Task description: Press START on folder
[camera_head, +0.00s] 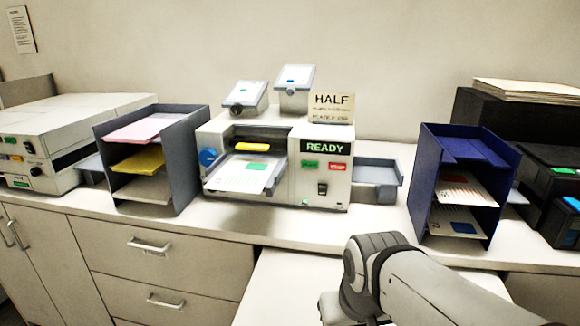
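The folder (270,140) is a light machine in the middle of the counter. Its dark display (325,148) reads READY. Below the display are a small green button (310,165) and a red button (337,167); their labels are too small to read. A dark switch (322,188) sits under them. White sheets with a green patch (240,176) lie on its front tray. A sign (331,107) reading HALF stands on top. My arm reaches in from the lower right, in front of the counter and apart from the folder. My gripper's fingers cannot be made out.
A grey sorter (185,165) with pink, yellow and pale paper stands left of the folder. A blue sorter (432,190) stands to the right. A grey output tray (376,172) juts from the folder's right side. Dark machines fill the far right. A lower white surface (275,290) lies in front.

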